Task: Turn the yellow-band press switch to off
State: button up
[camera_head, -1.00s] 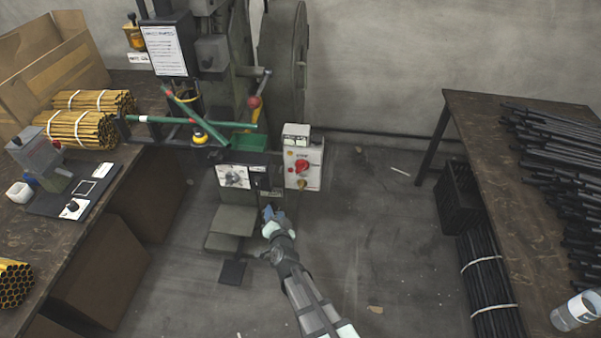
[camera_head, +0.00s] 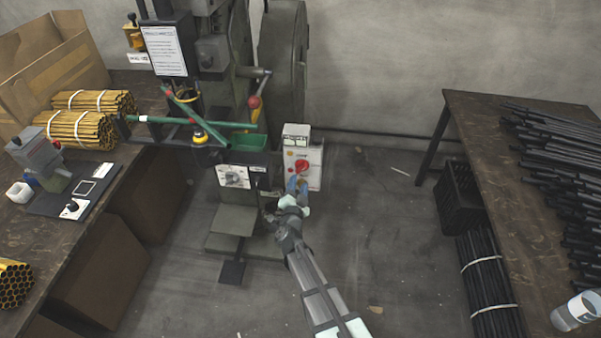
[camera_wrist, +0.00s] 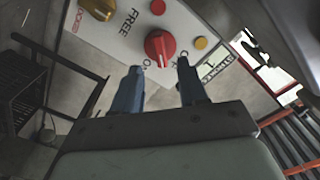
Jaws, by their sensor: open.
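The press (camera_head: 240,90) stands at the back, with a yellow ring (camera_head: 199,138) low on its working head. A pale switch box (camera_head: 315,170) is at its right side and carries a red rotary knob (camera_head: 302,166). In the wrist view the red knob (camera_wrist: 159,46) sits on the white panel with a pale pointer mark; the lettering beside it is partly hidden by my fingers. My gripper (camera_head: 297,184) is open, with blue fingertips just in front of the box. In the wrist view my gripper (camera_wrist: 160,68) straddles the line to the knob, with no clear contact.
The panel also has a brass-coloured knob (camera_wrist: 98,8) by the word FREE, a small red button (camera_wrist: 157,6) and a yellow one (camera_wrist: 201,43).

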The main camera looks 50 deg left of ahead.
aim_at(301, 171)
jog(key=x, duration=0.6)
jog(key=shift+w+a, duration=0.25)
jog(key=shift+a, duration=0.05)
jog(key=shift+c, duration=0.3)
grip_shut()
